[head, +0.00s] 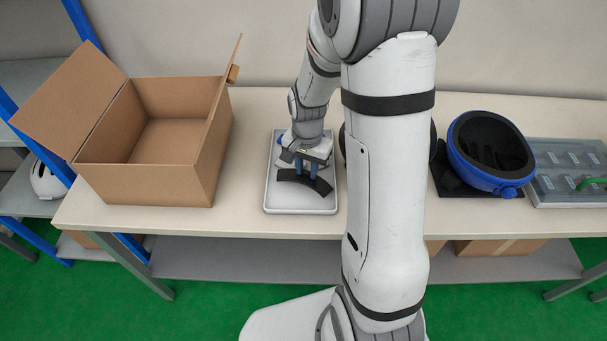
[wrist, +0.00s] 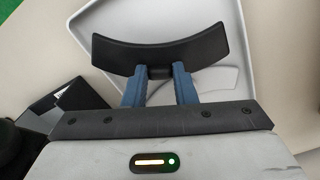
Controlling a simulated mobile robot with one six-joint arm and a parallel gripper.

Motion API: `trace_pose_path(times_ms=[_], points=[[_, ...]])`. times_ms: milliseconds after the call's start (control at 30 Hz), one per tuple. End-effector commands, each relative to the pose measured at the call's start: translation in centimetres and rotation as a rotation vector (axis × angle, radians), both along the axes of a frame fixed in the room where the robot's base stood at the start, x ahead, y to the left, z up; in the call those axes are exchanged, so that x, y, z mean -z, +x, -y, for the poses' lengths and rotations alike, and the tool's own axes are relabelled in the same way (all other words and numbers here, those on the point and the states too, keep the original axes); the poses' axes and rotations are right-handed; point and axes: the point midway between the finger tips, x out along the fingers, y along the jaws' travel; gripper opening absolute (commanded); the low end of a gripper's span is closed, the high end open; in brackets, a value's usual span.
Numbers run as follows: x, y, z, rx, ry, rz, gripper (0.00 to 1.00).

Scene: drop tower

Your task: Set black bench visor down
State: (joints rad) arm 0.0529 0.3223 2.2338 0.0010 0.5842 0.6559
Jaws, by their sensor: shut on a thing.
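The black bench visor (wrist: 160,47) is a curved dark strip with a short stub at its middle. My gripper (wrist: 160,80) is shut on that stub with its two blue fingers. In the head view the visor (head: 318,186) shows at my gripper (head: 312,170), over the white tray (head: 301,210) on the bench. The tray (wrist: 245,82) is also behind the visor in the wrist view. Whether the visor touches the tray floor I cannot tell. The far part of the tray is hidden by my arm.
An open, empty-looking cardboard box (head: 140,184) stands left of the tray. To the right, a blue ring-shaped helmet-like thing (head: 459,160) stands on a black base, beside a grey panel (head: 570,185) with a green handle. Bench top (head: 245,150) is clear between box and tray.

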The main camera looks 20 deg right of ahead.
Motion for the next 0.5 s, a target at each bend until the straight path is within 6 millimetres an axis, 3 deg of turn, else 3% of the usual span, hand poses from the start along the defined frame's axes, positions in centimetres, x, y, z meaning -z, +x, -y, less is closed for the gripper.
trace_pose_path(times_ms=[200,500], points=[[2.7,-0.1,0.0,-0.001,0.000,-0.004,0.14],[2.9,0.0,0.0,-0.002,0.000,-0.001,0.14]])
